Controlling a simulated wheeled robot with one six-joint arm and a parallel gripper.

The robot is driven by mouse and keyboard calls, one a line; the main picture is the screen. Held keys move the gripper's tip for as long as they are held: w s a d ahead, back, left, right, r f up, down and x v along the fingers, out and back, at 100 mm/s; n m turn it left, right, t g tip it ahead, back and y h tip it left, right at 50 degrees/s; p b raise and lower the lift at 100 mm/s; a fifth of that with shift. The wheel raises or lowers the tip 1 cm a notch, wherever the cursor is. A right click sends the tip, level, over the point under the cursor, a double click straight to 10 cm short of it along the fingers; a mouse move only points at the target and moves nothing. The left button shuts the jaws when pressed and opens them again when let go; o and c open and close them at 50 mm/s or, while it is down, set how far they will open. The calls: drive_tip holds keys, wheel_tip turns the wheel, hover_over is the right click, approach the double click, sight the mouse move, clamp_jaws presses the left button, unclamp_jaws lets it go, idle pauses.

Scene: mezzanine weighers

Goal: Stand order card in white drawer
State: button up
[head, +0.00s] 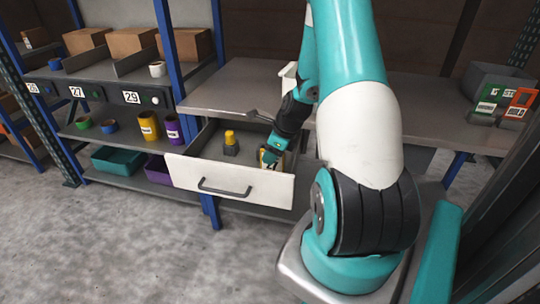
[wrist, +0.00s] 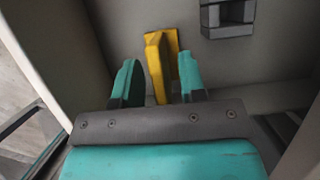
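The white drawer (head: 225,181) is pulled open below the grey worktop, with a dark handle on its front. My gripper (head: 268,156) reaches down inside the drawer, at its right part. The yellow order card (head: 270,158) is at my fingertips, partly hidden, with dark print on it. In the wrist view, the card (wrist: 156,68) stands on edge between my two teal fingers (wrist: 158,80), near the drawer floor. The fingers are apart, with a gap showing beside the card. I cannot tell whether the card touches the floor.
A dark block with a yellow top (head: 230,144) stands in the drawer left of my gripper; its dark part shows in the wrist view (wrist: 228,17). Shelves (head: 115,140) with boxes and cups are at the left. A grey bin (head: 490,88) sits on the worktop at the right.

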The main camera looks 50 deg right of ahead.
drive_tip(key=p+v, duration=0.1)
drive_tip(key=v, duration=1)
drive_tip(key=shift+p, duration=0.3)
drive_tip(key=w+a+r+n+y, duration=0.1)
drive_tip(key=a+r+n, duration=0.2)
drive_tip(key=a+n, duration=0.35)
drive_tip(key=w+a+r+n+g, duration=0.1)
drive_tip(key=w+a+r+n, duration=0.15)
drive_tip(key=a+n, duration=0.4)
drive_tip(key=w+a+r+n+y, duration=0.1)
drive_tip(key=a+r+n, duration=0.3)
drive_tip(key=a, duration=0.5)
drive_tip(key=s+a+r+n+g, duration=0.1)
drive_tip(key=s+a+r+n, duration=0.1)
drive_tip(key=s+a+n, duration=0.5)
drive_tip(key=s+a+r+n+g, duration=0.2)
drive_tip(key=s+a+r+n, duration=0.1)
drive_tip(key=s+a+n, duration=0.5)
drive_tip(key=a+n, duration=0.3)
drive_tip(key=n, duration=0.3)
drive_tip(key=shift+s+a+r+n, duration=0.3)
drive_tip(key=shift+n, duration=0.1)
